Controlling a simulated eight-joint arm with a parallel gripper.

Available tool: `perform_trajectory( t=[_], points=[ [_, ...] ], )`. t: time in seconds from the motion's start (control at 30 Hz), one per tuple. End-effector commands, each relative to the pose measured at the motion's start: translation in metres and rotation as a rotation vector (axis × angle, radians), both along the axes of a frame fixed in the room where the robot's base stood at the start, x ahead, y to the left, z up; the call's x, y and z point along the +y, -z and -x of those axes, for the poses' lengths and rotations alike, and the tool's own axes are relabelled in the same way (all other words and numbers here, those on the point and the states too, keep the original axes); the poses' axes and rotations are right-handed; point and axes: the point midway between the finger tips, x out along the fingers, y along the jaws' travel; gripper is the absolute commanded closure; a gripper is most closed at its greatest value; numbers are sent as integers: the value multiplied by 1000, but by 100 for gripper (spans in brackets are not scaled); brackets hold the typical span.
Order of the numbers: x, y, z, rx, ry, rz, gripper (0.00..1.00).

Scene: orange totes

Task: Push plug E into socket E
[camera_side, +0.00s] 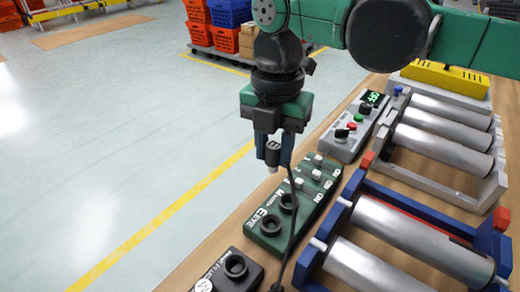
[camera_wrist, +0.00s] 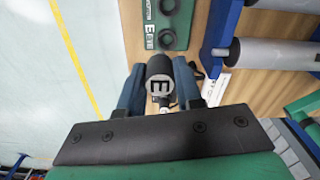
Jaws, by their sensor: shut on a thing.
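My gripper (camera_side: 273,150) is shut on plug E (camera_side: 272,157), a dark cylinder with a light tip pointing down. A black cable (camera_side: 291,195) hangs beside the plug and passes in front of the green panel (camera_side: 300,222). Socket E (camera_side: 270,226) is a black ring on that panel by the E label. It also shows in the wrist view (camera_wrist: 166,38). The plug is held above the panel, apart from the socket.
A second black socket (camera_side: 288,203) sits close to socket E. A black box with a socket (camera_side: 236,266) is nearer the camera. A grey control box (camera_side: 352,130) stands behind the panel. Blue-framed rollers (camera_side: 400,235) stand to the right. Open floor lies left.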

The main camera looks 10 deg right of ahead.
Motion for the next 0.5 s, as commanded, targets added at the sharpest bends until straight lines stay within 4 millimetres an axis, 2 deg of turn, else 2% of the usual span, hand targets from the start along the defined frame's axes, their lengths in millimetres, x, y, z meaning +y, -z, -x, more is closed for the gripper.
perform_trajectory(
  t=[0.03,0.13,0.5],
  points=[
    [2,11,5,0,-2,0,100],
    [4,27,14,0,-2,0,100],
    [4,58,21,0,0,0,100]
  ],
)
